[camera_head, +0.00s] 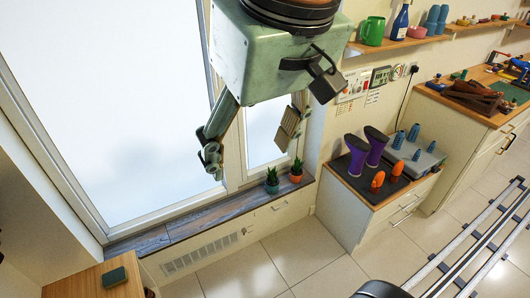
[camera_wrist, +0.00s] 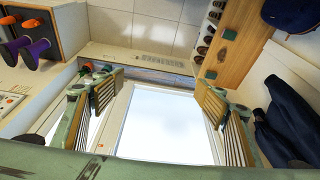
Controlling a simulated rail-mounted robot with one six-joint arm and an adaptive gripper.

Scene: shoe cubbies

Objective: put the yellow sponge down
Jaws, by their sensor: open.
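My gripper (camera_head: 248,148) hangs in front of the bright window with its fingers spread wide and nothing between them. In the wrist view my open gripper (camera_wrist: 165,95) frames the window and sill. I make out no clearly yellow sponge in either view. A small dark green block (camera_head: 115,276) lies on the wooden top at the lower left of the head view, well below and left of my gripper. It may be a sponge seen from its green side; I cannot tell. The wrist view shows a dark green block (camera_wrist: 229,34) on the wooden top.
Two small potted plants (camera_head: 271,180) stand on the dark sill (camera_head: 180,228). Purple boots (camera_head: 355,155) and orange items stand on a low cabinet at right. A shelf with a green mug (camera_head: 372,31) is above it. Shoes (camera_wrist: 205,40) fill cubbies; dark clothing hangs at right in the wrist view.

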